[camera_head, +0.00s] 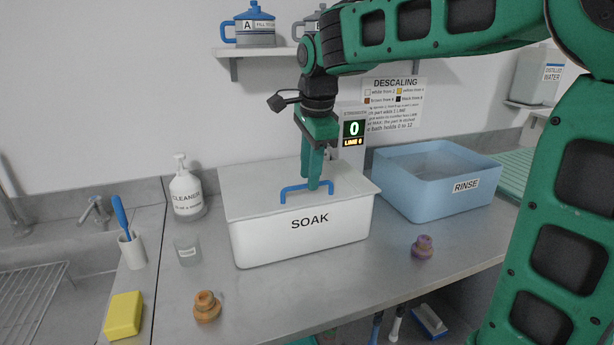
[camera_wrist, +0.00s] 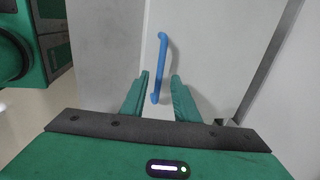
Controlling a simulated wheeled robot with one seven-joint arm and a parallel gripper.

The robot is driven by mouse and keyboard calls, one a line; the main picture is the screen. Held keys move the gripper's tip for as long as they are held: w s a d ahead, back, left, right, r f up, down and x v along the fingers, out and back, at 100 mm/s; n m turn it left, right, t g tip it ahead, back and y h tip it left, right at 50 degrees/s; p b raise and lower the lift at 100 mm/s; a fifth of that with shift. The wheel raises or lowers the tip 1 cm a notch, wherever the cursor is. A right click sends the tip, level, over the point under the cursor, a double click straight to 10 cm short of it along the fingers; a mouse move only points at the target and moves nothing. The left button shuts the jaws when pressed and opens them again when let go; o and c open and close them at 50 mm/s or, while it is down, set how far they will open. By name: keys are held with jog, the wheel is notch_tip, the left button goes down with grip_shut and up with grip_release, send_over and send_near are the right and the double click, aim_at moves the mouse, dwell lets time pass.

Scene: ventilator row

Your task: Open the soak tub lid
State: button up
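The white soak tub (camera_head: 300,238), labelled SOAK, stands on the grey counter with its flat lid (camera_head: 255,190) on it, closed. A blue bar handle (camera_head: 307,188) is fixed on the lid near its front edge. My gripper (camera_head: 314,184) points down over the handle. In the wrist view, the blue handle (camera_wrist: 160,65) runs between the two green fingers (camera_wrist: 160,92), which are apart on either side of it. A gap shows between the handle and the right finger. I cannot tell whether the left finger touches it.
A blue RINSE tub (camera_head: 430,185) stands right of the soak tub. A cleaner bottle (camera_head: 186,190) and a small clear cup (camera_head: 187,250) are on the left. An orange-brown fitting (camera_head: 207,307) and a purple fitting (camera_head: 422,246) lie in front. A display (camera_head: 353,130) stands behind.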

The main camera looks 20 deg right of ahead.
jog(key=shift+w+f, duration=0.1)
jog(key=shift+f, duration=0.4)
grip_shut()
jog(key=shift+r, duration=0.1)
jog(key=shift+d, duration=0.1)
